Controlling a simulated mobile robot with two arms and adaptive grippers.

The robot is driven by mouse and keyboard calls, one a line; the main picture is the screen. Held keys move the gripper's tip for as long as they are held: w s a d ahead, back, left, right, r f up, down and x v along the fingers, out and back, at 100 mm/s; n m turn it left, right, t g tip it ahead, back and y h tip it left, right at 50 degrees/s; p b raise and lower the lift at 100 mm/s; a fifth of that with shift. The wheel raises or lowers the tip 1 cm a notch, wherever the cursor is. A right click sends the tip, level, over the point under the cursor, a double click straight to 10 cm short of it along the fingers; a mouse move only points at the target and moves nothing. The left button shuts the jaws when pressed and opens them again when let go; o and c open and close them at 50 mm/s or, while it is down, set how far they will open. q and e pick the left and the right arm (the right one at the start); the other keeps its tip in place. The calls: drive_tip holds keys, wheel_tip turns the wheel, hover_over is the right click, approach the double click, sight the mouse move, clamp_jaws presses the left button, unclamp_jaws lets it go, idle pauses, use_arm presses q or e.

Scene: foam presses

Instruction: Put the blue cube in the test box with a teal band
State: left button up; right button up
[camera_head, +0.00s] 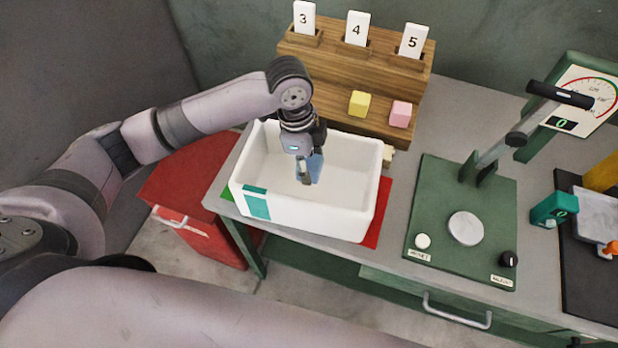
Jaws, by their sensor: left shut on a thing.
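A white test box (335,212) with a teal band (257,203) on its front left corner stands on the grey table. My left gripper (308,178) points down inside the box's opening, as seen from above. It is shut on the blue cube (315,168), which is partly hidden by the fingers. I cannot tell whether the cube touches the box floor. My right gripper is not in view.
A wooden rack (350,93) with numbered cards stands behind the box, with a yellow cube (359,103) and a pink cube (400,114) on it. A green press (450,190) stands to the right. A red cabinet (185,190) is at the left.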

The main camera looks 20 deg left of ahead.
sight(311, 190)
use_arm(q)
wheel_tip(311, 190, down, 3)
drive_tip(key=shift+r, duration=0.2)
drive_tip(key=shift+f+p, duration=0.45)
drive_tip(key=shift+f, duration=2)
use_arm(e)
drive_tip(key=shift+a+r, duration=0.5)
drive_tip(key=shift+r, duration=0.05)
use_arm(q)
drive_tip(key=o, duration=0.5)
drive_tip(key=shift+f, duration=0.1)
drive_tip(key=o, duration=0.4)
drive_tip(key=shift+o, duration=0.2)
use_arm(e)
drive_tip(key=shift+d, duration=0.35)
